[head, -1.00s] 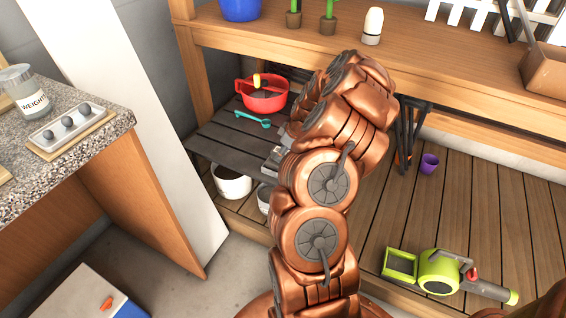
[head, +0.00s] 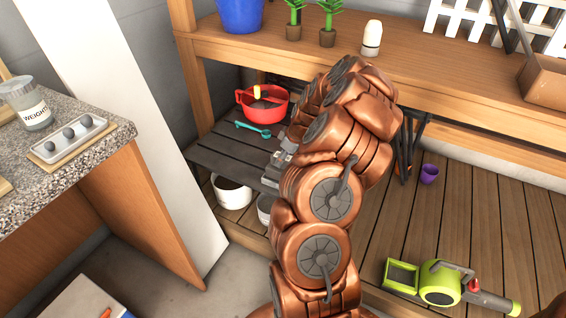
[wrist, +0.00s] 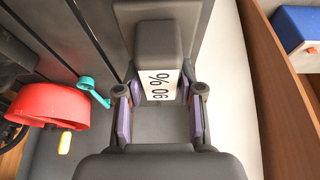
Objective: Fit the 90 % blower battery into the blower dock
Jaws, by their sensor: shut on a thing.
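The blower battery (wrist: 156,45) is a dark grey block with a white label reading "90 %" in the wrist view. My gripper (wrist: 160,112) is shut on it, with a purple-padded finger on either side. In the head view the gripper (head: 273,172) is mostly hidden behind my copper arm, beside the dark slatted shelf. The green and grey blower (head: 440,283) lies on the low wooden deck at the lower right. A green-rimmed open box (head: 402,277), seemingly the dock, adjoins its left end. The battery is apart from it.
A red bowl (head: 262,103) and a teal spoon (head: 253,130) sit on the dark shelf (head: 215,152). White pots (head: 232,193) stand below. A purple cup (head: 429,173) stands on the deck, which is mostly clear around the blower. A granite counter (head: 60,170) stands left.

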